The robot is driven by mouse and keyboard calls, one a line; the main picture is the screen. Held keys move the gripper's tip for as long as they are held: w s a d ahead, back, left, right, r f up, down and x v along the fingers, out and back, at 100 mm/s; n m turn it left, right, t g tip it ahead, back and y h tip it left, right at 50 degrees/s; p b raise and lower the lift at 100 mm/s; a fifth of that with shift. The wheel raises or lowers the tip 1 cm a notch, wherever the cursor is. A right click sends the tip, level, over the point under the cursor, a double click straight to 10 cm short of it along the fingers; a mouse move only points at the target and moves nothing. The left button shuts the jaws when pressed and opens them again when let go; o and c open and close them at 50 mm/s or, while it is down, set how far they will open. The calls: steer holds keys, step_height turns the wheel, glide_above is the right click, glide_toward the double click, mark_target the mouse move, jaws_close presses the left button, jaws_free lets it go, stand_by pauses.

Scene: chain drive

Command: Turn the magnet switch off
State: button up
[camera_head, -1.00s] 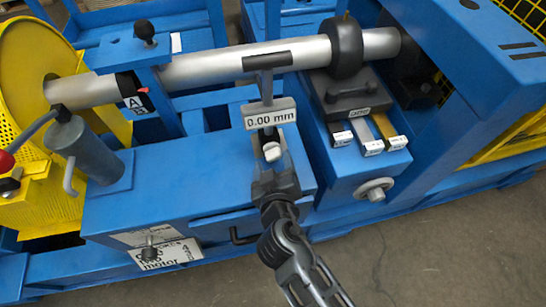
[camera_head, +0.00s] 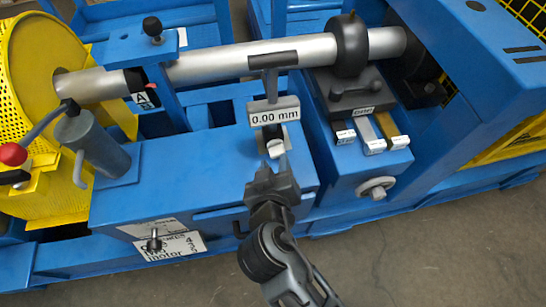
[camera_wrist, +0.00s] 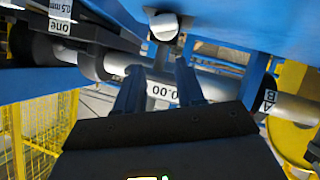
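A dial gauge display (camera_head: 274,113) reading 0.00 mm stands on the blue machine, on a post below the steel shaft. A pale grey knob (camera_head: 275,149), which looks like the magnet switch, sits just below the display. In the wrist view the knob (camera_wrist: 163,25) is near the top centre, beyond my fingertips. My gripper (camera_head: 273,165) is just in front of and below the knob. In the wrist view my gripper (camera_wrist: 159,68) is open, with an empty gap between its fingers. It appears apart from the knob. The display (camera_wrist: 163,92) shows between the fingers.
The steel shaft (camera_head: 215,66) runs across behind the gauge. A grey cylinder with a red-knobbed lever (camera_head: 91,146) stands at left. A dark block (camera_head: 353,93) with labelled shims and a round handwheel (camera_head: 375,188) are at right. Floor at lower right is clear.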

steer(key=a+r, duration=0.1)
steer(key=s+a+r+g+p, duration=0.1)
steer(key=r, duration=0.1)
steer(key=s+a+r+g+p, duration=0.1)
steer(key=r, duration=0.1)
steer(key=shift+r+h, duration=0.15)
steer(key=shift+h, duration=0.25)
steer(key=c, duration=0.5)
steer(key=shift+s+a+r+g, duration=0.1)
steer(key=shift+s+a+g, duration=0.05)
steer(key=shift+s+g, duration=0.2)
jaws_close()
glide_above(272, 152)
steer(key=s+a, duration=0.2)
steer(key=s, duration=0.1)
steer(key=f, duration=0.6)
steer(key=shift+s+d+f, duration=0.2)
steer(key=shift+f, duration=0.05)
steer(key=shift+w+d+f+p, duration=0.1)
steer(key=shift+d+f, duration=0.15)
steer(key=shift+f, duration=0.35)
steer(key=shift+d+f+p, duration=0.1)
steer(key=shift+d+f, duration=0.1)
steer(key=shift+f, duration=0.45)
steer(key=shift+w+d+f+p, duration=0.1)
steer(key=shift+d+f, duration=0.15)
steer(key=shift+f, duration=0.35)
